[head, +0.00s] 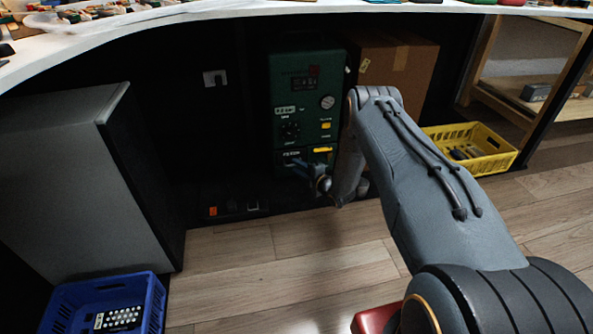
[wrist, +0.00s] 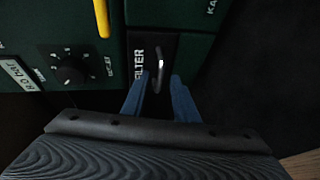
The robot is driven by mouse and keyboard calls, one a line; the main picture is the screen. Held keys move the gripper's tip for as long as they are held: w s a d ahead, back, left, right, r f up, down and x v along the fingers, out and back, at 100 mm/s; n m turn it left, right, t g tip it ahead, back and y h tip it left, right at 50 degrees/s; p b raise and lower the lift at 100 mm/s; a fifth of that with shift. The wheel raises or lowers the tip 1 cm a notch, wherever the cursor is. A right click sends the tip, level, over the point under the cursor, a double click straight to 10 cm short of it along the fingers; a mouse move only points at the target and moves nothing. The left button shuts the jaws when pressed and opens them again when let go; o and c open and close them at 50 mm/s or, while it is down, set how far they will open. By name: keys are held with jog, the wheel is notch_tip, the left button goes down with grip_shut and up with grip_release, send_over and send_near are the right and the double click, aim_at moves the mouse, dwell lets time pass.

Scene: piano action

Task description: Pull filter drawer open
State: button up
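The green machine (head: 305,85) stands under the counter. Its black filter drawer front (wrist: 140,42) carries a sideways FILTER label in the wrist view and looks flush with the machine face. A thin metal pull handle (wrist: 159,72) sticks out from it. My gripper (wrist: 158,90) is open, with one blue finger on each side of the handle's line. I cannot tell whether the fingers touch it. In the head view my gripper (head: 304,168) is low in front of the machine and partly covers the drawer area.
A yellow bar (wrist: 102,18) and a black knob (wrist: 68,70) sit beside the drawer. A cardboard box (head: 405,70) stands right of the machine, with a yellow crate (head: 490,165) beyond. A grey cabinet (head: 70,185) and blue crate (head: 70,293) are left. Floor (head: 280,270) in front is clear.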

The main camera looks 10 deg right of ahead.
jog(key=shift+w+a+f, duration=0.1)
jog(key=shift+w+a, duration=0.15)
jog(key=shift+w, duration=0.25)
grip_shut()
dwell(1.2)
